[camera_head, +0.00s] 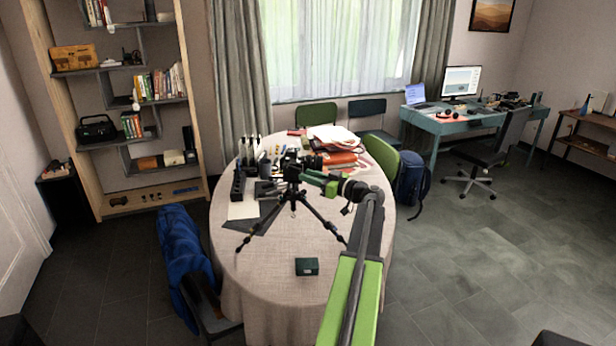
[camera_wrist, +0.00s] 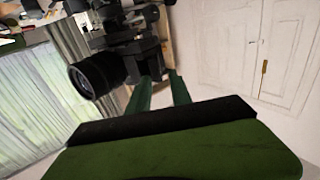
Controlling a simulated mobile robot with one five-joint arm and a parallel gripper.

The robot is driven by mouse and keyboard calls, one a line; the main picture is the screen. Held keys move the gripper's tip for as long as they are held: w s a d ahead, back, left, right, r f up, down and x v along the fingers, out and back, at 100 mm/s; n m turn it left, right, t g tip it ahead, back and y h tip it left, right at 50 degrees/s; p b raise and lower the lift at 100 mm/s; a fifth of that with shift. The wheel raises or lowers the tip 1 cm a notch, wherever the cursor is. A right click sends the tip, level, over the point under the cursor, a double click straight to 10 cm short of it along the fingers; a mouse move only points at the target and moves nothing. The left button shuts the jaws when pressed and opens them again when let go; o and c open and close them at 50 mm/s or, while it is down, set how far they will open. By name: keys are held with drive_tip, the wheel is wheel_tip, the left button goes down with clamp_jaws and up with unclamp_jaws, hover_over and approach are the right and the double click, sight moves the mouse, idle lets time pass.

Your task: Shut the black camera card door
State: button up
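A black camera (camera_head: 291,163) stands on a black tripod (camera_head: 292,197) on the round table. In the wrist view the camera (camera_wrist: 122,42) is at the upper left, turned sideways, its lens (camera_wrist: 95,77) pointing down left. The card door cannot be made out as a separate part in either view. My gripper (camera_head: 308,177) reaches in from the right, with its tips close to the camera's right side. In the wrist view my gripper (camera_wrist: 162,76) shows two green fingers apart with a gap between them. The tips end near the camera's body; whether they touch it I cannot tell.
The round table (camera_head: 275,257) has a cream cloth. A small dark green box (camera_head: 307,266) lies near its front. Papers and folders (camera_head: 340,150) lie at the back right, bottles (camera_head: 248,150) and small items at the left. Chairs stand around the table. The table's front is mostly clear.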

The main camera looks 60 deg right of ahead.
drive_tip(key=shift+w, duration=0.4)
clamp_jaws()
idle(1.1)
